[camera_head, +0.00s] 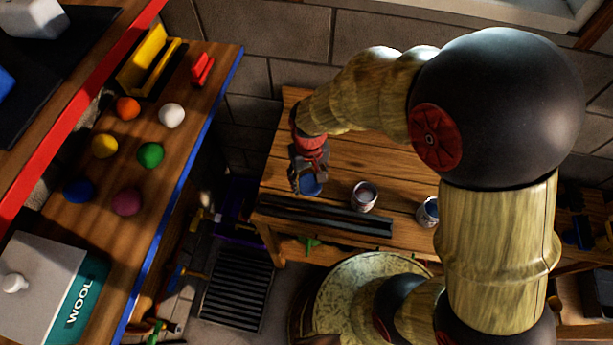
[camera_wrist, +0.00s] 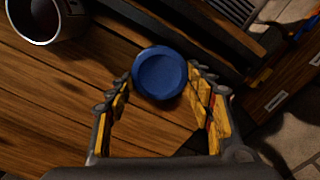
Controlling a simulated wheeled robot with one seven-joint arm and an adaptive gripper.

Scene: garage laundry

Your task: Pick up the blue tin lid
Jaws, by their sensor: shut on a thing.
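The blue tin lid (camera_wrist: 160,73) is a round blue disc between the fingertips of my gripper (camera_wrist: 160,90) in the wrist view. The fingers press on it from both sides. In the head view the lid (camera_head: 311,186) shows at the tip of my gripper (camera_head: 308,182), over the left part of the wooden bench (camera_head: 345,160). I cannot tell whether the lid is clear of the bench top.
A tin (camera_head: 364,196) stands right of my gripper, with another tin (camera_head: 428,211) farther right. A dark rail (camera_head: 325,215) runs along the bench's front edge. Coloured balls, including a green one (camera_head: 150,154), lie on the left shelf (camera_head: 190,110).

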